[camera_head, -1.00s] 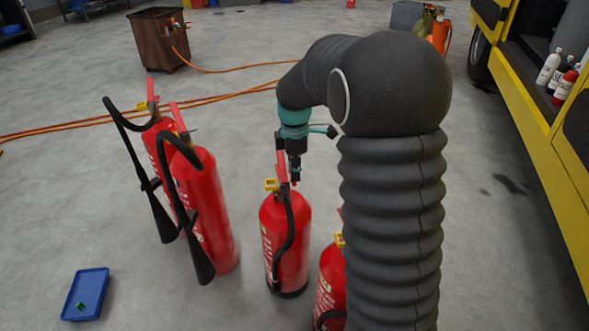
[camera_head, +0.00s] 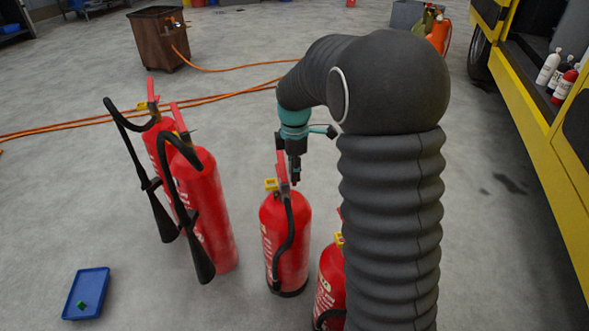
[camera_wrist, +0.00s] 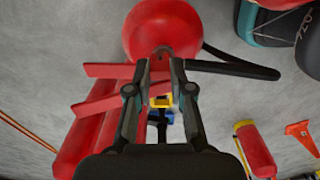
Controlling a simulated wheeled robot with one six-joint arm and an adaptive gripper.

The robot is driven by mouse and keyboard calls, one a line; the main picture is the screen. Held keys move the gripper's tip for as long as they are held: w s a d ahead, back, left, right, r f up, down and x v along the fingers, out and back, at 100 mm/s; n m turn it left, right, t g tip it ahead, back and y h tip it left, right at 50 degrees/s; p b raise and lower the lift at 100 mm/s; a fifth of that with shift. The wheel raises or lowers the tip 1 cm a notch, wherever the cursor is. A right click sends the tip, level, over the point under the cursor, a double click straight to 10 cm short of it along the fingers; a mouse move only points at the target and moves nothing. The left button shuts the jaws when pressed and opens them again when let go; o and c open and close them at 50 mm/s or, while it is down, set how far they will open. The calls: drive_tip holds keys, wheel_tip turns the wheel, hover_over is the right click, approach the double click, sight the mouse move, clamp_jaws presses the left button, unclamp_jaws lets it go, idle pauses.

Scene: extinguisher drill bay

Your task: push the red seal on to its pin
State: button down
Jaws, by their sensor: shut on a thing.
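My gripper (camera_head: 295,178) points down beside the head of the middle red extinguisher (camera_head: 289,245), close to its red handle (camera_head: 281,165) and yellow part (camera_head: 271,185). In the wrist view my gripper (camera_wrist: 160,62) has its two fingers close together in front of the red levers (camera_wrist: 100,71) and the extinguisher's round red body (camera_wrist: 162,28). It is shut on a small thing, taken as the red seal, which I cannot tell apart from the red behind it. A yellow part (camera_wrist: 161,101) shows between the fingers. The pin itself is not clear, nor whether the seal touches it.
Two red extinguishers (camera_head: 212,225) with black horns stand on the left; another (camera_head: 330,285) is partly behind my arm. A brown bin (camera_head: 158,45) and orange hose (camera_head: 230,67) are behind; a yellow vehicle (camera_head: 530,130) is right.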

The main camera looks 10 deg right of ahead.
idle(0.3)
drive_tip(key=c, duration=1)
unclamp_jaws()
drive_tip(key=shift+o, duration=0.2)
